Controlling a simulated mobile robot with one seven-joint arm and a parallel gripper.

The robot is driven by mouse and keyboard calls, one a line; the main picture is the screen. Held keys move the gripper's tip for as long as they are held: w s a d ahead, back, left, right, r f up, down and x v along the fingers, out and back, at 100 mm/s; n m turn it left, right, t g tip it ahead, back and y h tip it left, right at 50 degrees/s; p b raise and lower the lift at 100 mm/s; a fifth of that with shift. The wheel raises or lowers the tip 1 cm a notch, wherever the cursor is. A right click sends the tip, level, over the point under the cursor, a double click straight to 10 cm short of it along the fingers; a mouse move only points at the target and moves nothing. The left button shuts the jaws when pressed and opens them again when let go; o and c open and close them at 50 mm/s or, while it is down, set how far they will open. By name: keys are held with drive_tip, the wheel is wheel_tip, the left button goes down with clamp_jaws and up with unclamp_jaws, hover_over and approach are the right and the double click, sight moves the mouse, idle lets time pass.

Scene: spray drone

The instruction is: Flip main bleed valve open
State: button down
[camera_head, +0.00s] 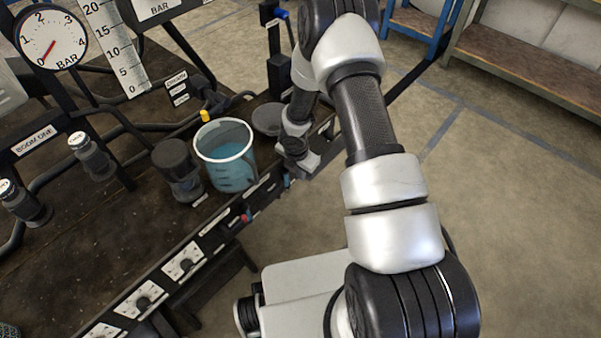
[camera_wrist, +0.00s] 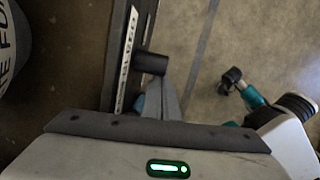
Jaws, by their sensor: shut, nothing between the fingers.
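My gripper (camera_head: 290,176) points down at the front edge of the bench, just right of the clear bucket. In the wrist view its grey fingers (camera_wrist: 170,101) are together with nothing between them. A small blue part (camera_wrist: 152,101) shows just left of the fingers, partly hidden by them; it may be the valve handle, but I cannot tell whether they touch. A dark cylinder (camera_wrist: 151,62) sticks out from the bench rail beyond the fingertips.
A clear bucket (camera_head: 226,164) of blue liquid and a dark canister (camera_head: 177,168) stand near the bench edge. A pressure gauge (camera_head: 50,38) is at upper left. The labelled front rail (camera_head: 213,238) carries several dials. Open floor (camera_head: 530,200) lies to the right.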

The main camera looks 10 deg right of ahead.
drive_tip(key=shift+w+d+f, duration=0.1)
drive_tip(key=shift+d+f, duration=0.15)
drive_tip(key=shift+f, duration=0.2)
idle(0.3)
drive_tip(key=shift+w+d+f, duration=0.15)
drive_tip(key=shift+w+d, duration=0.25)
drive_tip(key=shift+w, duration=0.05)
idle(1.5)
